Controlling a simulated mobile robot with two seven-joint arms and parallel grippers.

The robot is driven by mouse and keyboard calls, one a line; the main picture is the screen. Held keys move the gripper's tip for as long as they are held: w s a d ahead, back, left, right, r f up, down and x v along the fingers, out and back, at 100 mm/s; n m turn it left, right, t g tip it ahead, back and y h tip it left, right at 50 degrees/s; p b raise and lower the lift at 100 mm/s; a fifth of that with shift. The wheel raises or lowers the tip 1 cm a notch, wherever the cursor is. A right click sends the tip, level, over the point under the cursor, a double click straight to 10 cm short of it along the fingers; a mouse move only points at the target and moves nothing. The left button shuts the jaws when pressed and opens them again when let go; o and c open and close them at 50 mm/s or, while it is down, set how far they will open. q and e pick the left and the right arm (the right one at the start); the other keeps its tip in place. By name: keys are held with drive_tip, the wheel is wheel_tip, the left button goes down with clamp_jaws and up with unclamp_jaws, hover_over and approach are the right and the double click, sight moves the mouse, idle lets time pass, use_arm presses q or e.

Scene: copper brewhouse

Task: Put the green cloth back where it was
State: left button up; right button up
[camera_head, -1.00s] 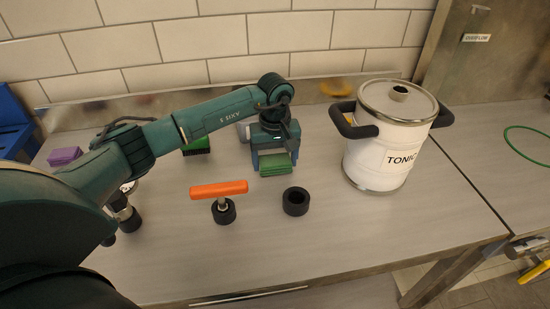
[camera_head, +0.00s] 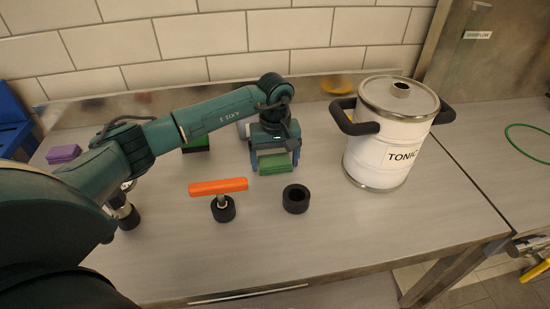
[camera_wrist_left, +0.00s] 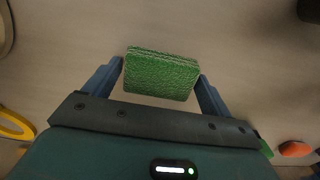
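The green cloth (camera_head: 275,164) is a folded, block-like pad. In the head view it sits between the fingers of my left gripper (camera_head: 276,160), above or on the grey table behind the black ring. In the left wrist view the cloth (camera_wrist_left: 160,76) fills the space between the two blue fingertips (camera_wrist_left: 161,72), which press close against its sides. I cannot tell whether its underside touches the table. My right gripper is not in view.
A white TONIC pot (camera_head: 390,140) with black handles stands to the right. An orange-handled tool (camera_head: 218,187) and a black ring (camera_head: 296,199) are in front. A green-and-black block (camera_head: 197,146) and a purple block (camera_head: 63,154) are at left.

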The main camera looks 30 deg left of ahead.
sight(275, 160)
use_arm(q)
drive_tip(key=shift+o, duration=0.4)
drive_tip(key=shift+o, duration=1.4)
drive_tip(key=shift+r, duration=0.3)
drive_tip(key=shift+r+p, duration=1.65)
drive_tip(key=shift+r, duration=0.75)
drive_tip(key=shift+r+p, duration=0.75)
drive_tip(key=shift+r, duration=0.6)
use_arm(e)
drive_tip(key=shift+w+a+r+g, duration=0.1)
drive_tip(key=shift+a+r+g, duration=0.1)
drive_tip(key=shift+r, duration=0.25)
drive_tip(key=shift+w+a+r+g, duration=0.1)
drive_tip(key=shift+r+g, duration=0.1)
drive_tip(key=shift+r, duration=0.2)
